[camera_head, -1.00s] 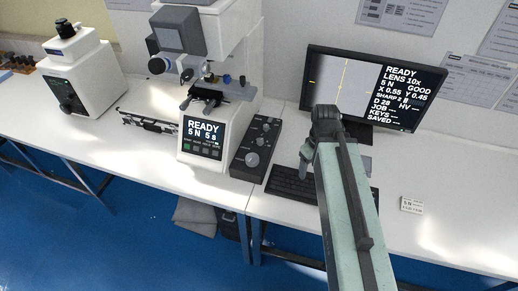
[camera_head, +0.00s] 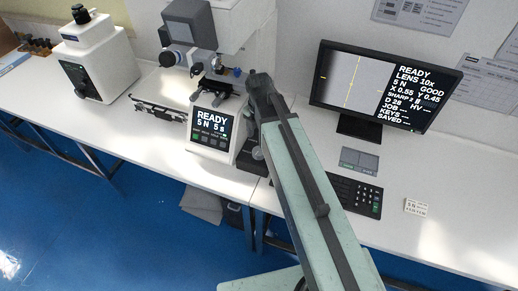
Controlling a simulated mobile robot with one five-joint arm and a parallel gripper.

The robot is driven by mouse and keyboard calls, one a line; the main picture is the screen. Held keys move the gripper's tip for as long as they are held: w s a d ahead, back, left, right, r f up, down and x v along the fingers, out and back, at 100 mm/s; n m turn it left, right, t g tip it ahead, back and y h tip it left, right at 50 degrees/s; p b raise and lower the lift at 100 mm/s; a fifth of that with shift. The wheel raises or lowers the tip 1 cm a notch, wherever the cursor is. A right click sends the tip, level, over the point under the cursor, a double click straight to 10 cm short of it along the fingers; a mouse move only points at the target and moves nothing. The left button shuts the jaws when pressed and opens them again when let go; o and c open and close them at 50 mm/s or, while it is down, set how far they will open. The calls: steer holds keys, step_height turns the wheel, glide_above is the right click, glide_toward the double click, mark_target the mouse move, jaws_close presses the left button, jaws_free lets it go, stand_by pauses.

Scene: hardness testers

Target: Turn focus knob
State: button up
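The hardness tester (camera_head: 225,140) is a white machine with a lit screen (camera_head: 211,124) reading READY, 5 N, 5 s. Dark knobs (camera_head: 168,59) show at the left of its head, beside the stage. I cannot tell which knob is the focus knob. A dark control box (camera_head: 262,172) with knobs stands at the tester's right, mostly hidden behind my arm. One pale round knob (camera_head: 257,153) on it peeks out. My gripper (camera_head: 258,88) shows in front of the tester's right side, near the stage height in the picture. Its fingers cannot be made out.
A monitor (camera_head: 345,75) stands at the right, showing READY, LENS 10x, GOOD. A keyboard (camera_head: 360,197), a grey pad (camera_head: 359,162) and a small card (camera_head: 416,206) lie on the white table (camera_head: 455,225). Another white machine (camera_head: 100,60) stands at the left.

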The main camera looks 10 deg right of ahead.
mark_target(259, 151)
step_height(259, 151, down, 8)
steer(key=b, duration=0.7)
steer(key=shift+r, duration=0.15)
